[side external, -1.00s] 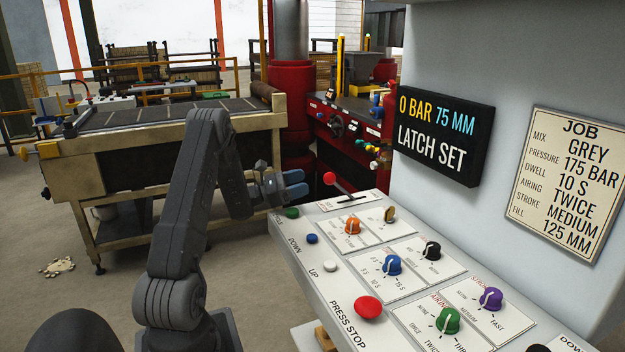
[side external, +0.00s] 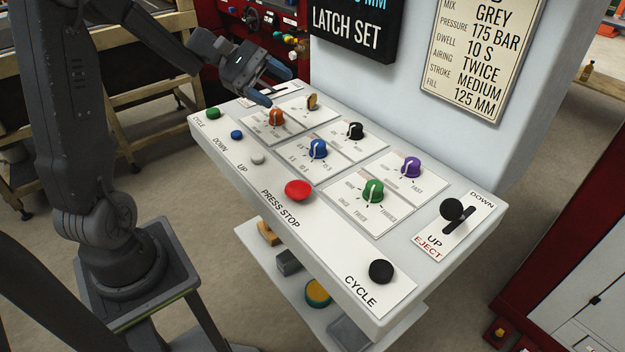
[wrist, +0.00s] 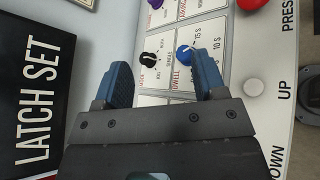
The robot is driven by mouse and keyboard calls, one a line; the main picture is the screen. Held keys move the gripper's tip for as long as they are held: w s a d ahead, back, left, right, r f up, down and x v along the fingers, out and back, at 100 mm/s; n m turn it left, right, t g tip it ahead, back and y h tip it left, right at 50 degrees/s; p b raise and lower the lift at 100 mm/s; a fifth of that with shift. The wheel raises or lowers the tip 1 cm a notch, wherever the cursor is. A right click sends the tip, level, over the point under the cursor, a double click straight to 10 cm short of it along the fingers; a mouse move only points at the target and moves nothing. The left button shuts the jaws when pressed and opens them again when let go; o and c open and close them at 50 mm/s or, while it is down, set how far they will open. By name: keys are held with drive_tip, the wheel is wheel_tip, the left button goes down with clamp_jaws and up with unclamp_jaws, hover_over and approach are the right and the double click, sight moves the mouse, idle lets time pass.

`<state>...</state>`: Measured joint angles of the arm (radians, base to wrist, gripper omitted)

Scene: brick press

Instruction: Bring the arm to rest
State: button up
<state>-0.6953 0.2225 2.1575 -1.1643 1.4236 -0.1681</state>
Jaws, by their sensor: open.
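My gripper (side external: 271,85) is over the far left end of the sloping white control panel (side external: 225,150) in the side view. Its two blue fingers are apart with nothing between them. In the wrist view my gripper (wrist: 162,76) is open, with the panel's black knob (wrist: 150,59) and blue knob (wrist: 185,54) beyond the fingers. The orange knob (side external: 276,118) stands close to the fingers in the side view. The lever by that corner is largely hidden behind my gripper. I cannot tell whether the fingers touch anything.
The panel carries several knobs and buttons, including the red press stop button (side external: 298,190) and the black eject lever (side external: 452,210). A black display (side external: 352,30) reads "LATCH SET". A job card (side external: 478,50) is on the grey wall. Open floor lies in front of the panel.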

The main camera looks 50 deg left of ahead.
drive_tip(key=s+d+r+m+y, duration=0.1)
drive_tip(key=s+d+m+y, duration=1.1)
drive_tip(key=s+m, duration=0.5)
drive_tip(key=shift+d+g, duration=0.4)
drive_tip(key=shift+d, duration=0.2)
